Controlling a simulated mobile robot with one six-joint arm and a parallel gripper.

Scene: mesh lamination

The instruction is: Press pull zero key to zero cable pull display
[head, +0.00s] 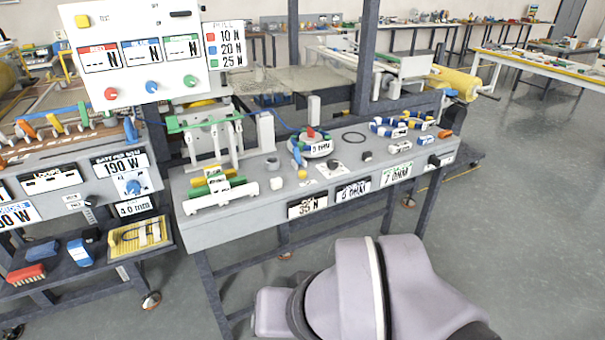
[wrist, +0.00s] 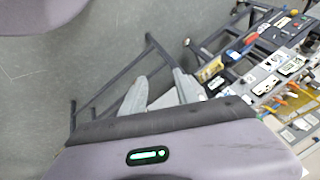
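A front display reading about 35 N (head: 307,206) is on the face of the grey bench (head: 235,229) in the head view. Which key is the pull zero key I cannot tell; small parts on the bench top include a white block (head: 277,183) and a yellow knob (head: 302,174). A round device with a small display (head: 318,147) stands behind them. My gripper (wrist: 161,76) shows in the wrist view with its two grey fingers apart and nothing between them. It is over the floor, away from the bench. The head view shows only my arm, not the gripper.
A large panel (head: 150,50) with three blank N readouts and coloured knobs stands at the upper left. A second bench (head: 90,165) with a 190 W display adjoins on the left. Blue and white rolls (head: 400,122) lie at the right end. Open floor (head: 520,200) lies to the right.

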